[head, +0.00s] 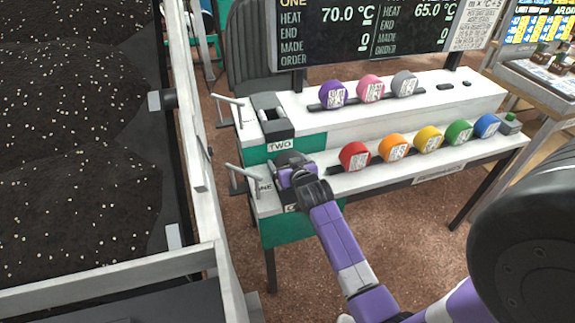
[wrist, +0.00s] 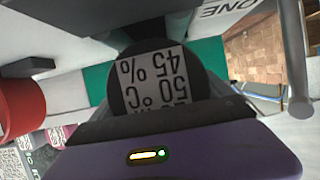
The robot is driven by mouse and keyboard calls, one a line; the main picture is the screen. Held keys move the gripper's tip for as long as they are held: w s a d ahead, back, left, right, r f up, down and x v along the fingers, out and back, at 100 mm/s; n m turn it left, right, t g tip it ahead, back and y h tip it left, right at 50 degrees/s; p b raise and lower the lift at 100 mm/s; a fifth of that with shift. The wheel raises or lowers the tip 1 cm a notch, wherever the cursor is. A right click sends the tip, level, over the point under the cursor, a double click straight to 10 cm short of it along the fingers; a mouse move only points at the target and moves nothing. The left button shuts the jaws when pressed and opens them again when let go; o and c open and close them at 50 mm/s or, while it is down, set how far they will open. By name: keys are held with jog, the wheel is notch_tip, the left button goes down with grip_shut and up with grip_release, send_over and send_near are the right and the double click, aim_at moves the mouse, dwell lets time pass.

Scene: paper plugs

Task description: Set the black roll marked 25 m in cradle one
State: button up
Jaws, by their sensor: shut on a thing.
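The black roll (wrist: 158,78) is held in my gripper (head: 292,172). In the head view my gripper and wrist cover the roll. My gripper is at the front left end of the lower bench, beside the ONE sign (head: 264,186). Cradle one is mostly hidden under my gripper. The ONE sign also shows at the top of the wrist view (wrist: 222,10). I cannot tell whether the roll touches the cradle.
Cradle two (head: 270,118) stands behind, with a lever (head: 228,100). Another lever (head: 240,178) is just left of my gripper. The red roll (head: 354,155) is close on the right, followed by several coloured rolls. A soil bed (head: 75,150) lies left.

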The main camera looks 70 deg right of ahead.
jog(key=shift+f, duration=0.55)
jog(key=shift+f, duration=0.2)
jog(key=o, duration=1.3)
jog(key=shift+c, duration=0.2)
jog(key=shift+r, duration=0.1)
